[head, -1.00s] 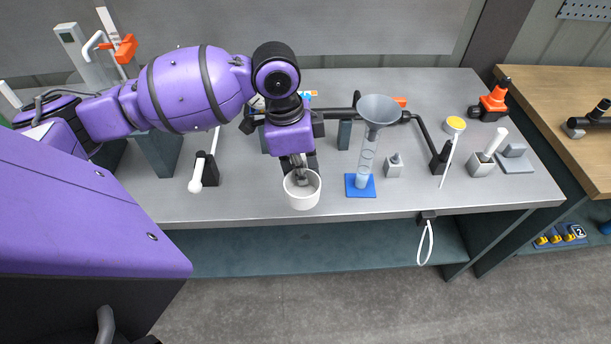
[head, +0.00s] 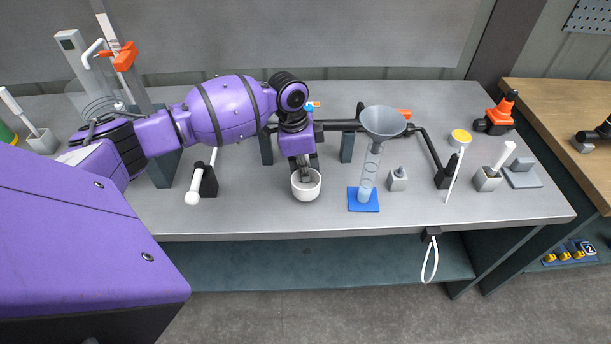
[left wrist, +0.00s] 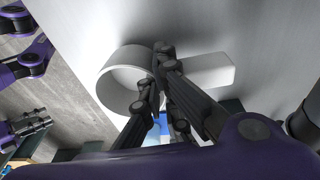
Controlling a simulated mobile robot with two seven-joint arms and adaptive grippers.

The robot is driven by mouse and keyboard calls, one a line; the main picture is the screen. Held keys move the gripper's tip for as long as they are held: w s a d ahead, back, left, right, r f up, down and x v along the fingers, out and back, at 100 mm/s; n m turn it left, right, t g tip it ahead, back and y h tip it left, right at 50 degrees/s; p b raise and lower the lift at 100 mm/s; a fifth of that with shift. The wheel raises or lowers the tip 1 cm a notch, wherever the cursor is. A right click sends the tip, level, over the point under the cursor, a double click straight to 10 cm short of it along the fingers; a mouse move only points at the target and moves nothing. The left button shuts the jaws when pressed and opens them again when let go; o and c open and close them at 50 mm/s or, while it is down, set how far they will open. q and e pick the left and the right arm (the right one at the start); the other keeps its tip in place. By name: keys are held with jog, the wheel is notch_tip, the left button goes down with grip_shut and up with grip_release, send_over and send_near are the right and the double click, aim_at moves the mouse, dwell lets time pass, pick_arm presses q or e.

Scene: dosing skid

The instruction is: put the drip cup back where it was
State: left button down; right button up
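The drip cup (head: 306,188) is a small white round cup near the front of the grey bench, left of the funnel. My left gripper (head: 304,174) reaches down to it from behind, with its fingers at the cup's rim. In the left wrist view the cup (left wrist: 108,78) shows its open round mouth, and the fingers (left wrist: 154,82) are close together at its wall. The gripper looks shut on the cup. I cannot tell whether the cup's base touches the bench.
A grey funnel (head: 384,122) over a clear cylinder on a blue base (head: 363,200) stands just right of the cup. A dark pipe (head: 338,126) runs behind. A white-handled valve (head: 207,180) stands to the left. The bench's front edge (head: 300,236) is close by.

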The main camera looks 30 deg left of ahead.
pick_arm(q)
jog(key=shift+f, duration=0.8)
jog(key=shift+f, duration=0.1)
jog(key=shift+f, duration=0.15)
jog(key=c, duration=2)
grip_release()
jog(key=r, duration=0.4)
jog(key=a+r, duration=0.1)
jog(key=r, duration=0.3)
jog(key=a+r, duration=0.1)
jog(key=r, duration=0.3)
jog(key=shift+s+r, duration=0.15)
jog(key=shift+s, duration=0.15)
